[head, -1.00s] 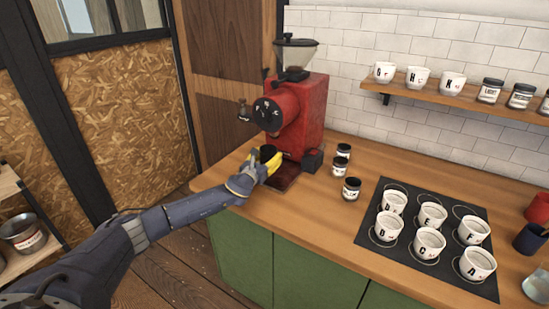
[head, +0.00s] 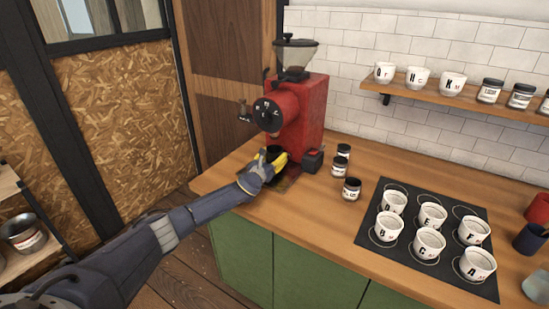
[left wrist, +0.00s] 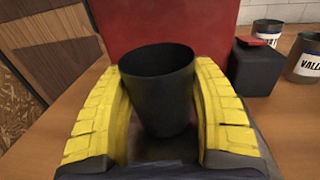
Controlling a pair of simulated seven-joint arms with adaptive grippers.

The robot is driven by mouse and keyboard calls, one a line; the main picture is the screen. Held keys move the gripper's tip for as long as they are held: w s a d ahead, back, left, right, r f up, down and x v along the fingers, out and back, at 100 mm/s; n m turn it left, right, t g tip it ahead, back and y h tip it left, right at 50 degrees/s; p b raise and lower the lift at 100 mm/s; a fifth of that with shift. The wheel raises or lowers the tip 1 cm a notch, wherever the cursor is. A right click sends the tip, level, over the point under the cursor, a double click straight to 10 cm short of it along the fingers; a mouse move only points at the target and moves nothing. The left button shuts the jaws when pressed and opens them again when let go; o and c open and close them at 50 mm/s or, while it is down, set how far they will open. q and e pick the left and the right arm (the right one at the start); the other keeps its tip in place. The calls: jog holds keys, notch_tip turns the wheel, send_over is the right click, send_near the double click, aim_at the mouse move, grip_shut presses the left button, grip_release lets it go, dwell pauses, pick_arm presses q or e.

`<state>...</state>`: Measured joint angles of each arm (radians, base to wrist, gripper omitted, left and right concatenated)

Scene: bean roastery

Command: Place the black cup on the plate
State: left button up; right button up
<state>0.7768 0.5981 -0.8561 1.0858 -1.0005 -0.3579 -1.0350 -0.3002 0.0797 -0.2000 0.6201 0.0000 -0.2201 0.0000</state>
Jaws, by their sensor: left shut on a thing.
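The black cup (head: 273,151) is upright between the yellow fingers of my left gripper (head: 275,160), in front of the red grinder. In the left wrist view the cup (left wrist: 157,95) fills the space between the fingers, which are shut on it. A dark plate (head: 286,182) lies at the foot of the grinder, partly hidden by the gripper. The cup is over or very near this plate; I cannot tell whether its base touches it. My right gripper is not in view.
The red grinder (head: 301,108) stands close behind the cup. Several dark jars (head: 351,189) stand to its right. A black mat (head: 402,261) holds several white lettered cups (head: 429,241). The wooden counter (head: 312,226) is clear in front of the jars.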

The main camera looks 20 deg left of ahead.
pick_arm(q)
jog(key=shift+f, duration=0.35)
jog(key=o, duration=1.2)
jog(key=shift+r, duration=0.15)
jog(key=s, duration=1.2)
jog(key=shift+a, duration=0.1)
